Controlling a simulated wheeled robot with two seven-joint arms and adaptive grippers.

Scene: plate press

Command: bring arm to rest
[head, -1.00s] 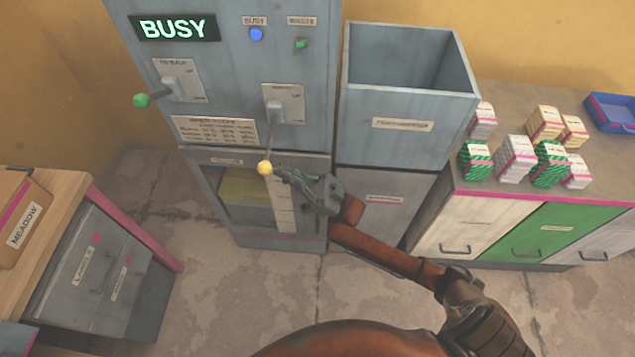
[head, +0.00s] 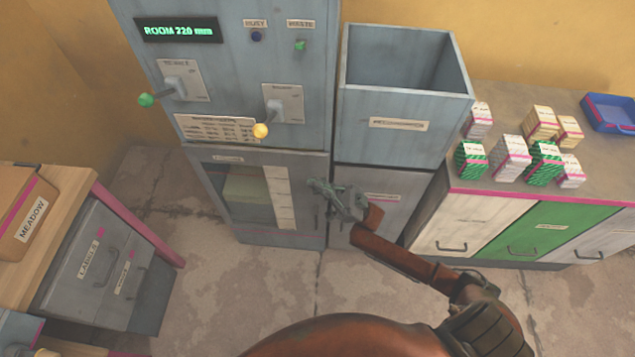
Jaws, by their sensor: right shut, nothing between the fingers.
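My right gripper (head: 326,191) is shut and empty, in front of the lower part of the grey machine (head: 235,75). It is apart from the yellow-knobbed lever (head: 261,130), which is above and to its left. A green-knobbed lever (head: 146,99) is at the machine's upper left. The display (head: 179,30) reads "ROOM 220 mm", and the lamp under the BUSY label (head: 256,36) is dark. My left gripper is not in view.
An open grey bin (head: 405,110) stands right of the machine. A counter (head: 500,218) at right holds several small packs (head: 509,158) and a blue tray (head: 608,112). A wooden table (head: 60,255) with a MEADOW box (head: 25,225) is at left. Floor between is clear.

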